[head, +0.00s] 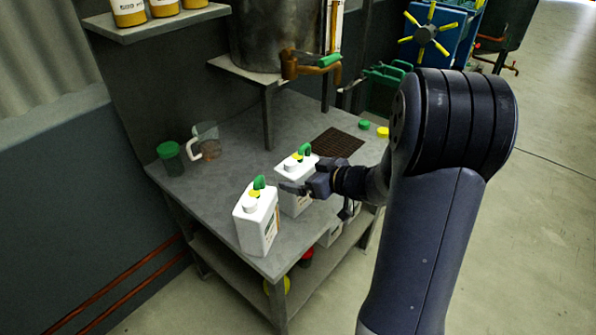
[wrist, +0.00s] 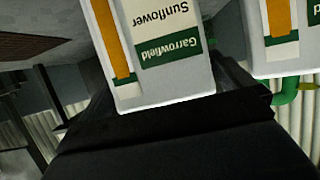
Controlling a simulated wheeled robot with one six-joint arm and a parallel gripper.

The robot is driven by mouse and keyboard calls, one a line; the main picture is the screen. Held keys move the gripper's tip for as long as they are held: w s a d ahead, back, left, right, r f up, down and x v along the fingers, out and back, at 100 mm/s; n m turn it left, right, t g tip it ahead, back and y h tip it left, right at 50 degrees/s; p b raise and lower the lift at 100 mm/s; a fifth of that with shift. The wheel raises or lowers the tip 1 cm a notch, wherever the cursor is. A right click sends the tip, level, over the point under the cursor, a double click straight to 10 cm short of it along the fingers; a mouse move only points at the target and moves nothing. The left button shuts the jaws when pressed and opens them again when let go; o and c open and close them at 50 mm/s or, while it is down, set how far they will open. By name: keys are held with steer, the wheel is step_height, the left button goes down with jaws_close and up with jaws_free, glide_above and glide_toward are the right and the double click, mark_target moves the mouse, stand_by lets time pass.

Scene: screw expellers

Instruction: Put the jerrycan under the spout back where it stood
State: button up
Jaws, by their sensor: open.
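No jerrycan stands directly under the brass spout (head: 300,65). One white jerrycan (head: 295,205) with a green handle stands upright on the grey bench, in front of the dark drip grate (head: 338,143). My gripper (head: 292,188) is open at this can, one finger showing in front of its side; the other finger is hidden. In the wrist view the can (wrist: 165,75) fills the upper middle, its "Garrowfield Sunflower" label upside down. A second white jerrycan (head: 257,225) stands at the bench's front left corner and shows at the wrist view's right (wrist: 285,50).
A clear jug (head: 207,140) and a green-lidded jar (head: 170,158) stand at the back left. Two caps, green (head: 365,125) and yellow (head: 382,132), lie right of the grate. The bench (head: 225,180) is clear between jug and cans. A steel tank stands over the bench.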

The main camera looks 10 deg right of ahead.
steer(key=p+v, duration=0.1)
steer(key=v, duration=0.8)
steer(key=shift+s+p, duration=0.2)
steer(key=shift+p, duration=0.15)
steer(key=shift+d, duration=0.15)
steer(key=b+x, duration=0.2)
steer(key=x, duration=1)
steer(key=shift+r+b, duration=0.1)
steer(key=shift+b, duration=0.2)
steer(key=shift+w+r, duration=0.1)
steer(key=shift+r, duration=0.05)
steer(key=shift+r+p, duration=0.45)
steer(key=shift+r, duration=0.55)
